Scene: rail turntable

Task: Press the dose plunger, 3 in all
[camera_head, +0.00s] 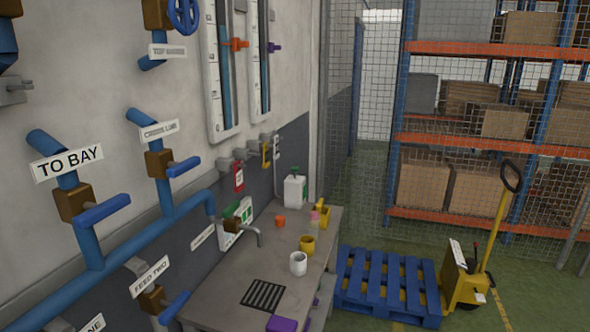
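A white container (295,192) with a green top (296,173) stands upright at the back of the grey bench (224,291), against the wall. The green top looks like a pump head, but it is too small to tell whether it is the dose plunger or how far down it sits. A small pink-topped piece (315,215) beside a yellow item (324,214) is at the bench's right edge; its kind is unclear. My gripper is not in view, and nothing touches the container.
A white mug (298,263), a yellow mug (307,245) and an orange cup (280,221) stand on the bench. A tap (249,233) and blue pipes (147,240) project from the left wall. A blue pallet (386,287) and yellow pallet truck (463,280) occupy the floor to the right.

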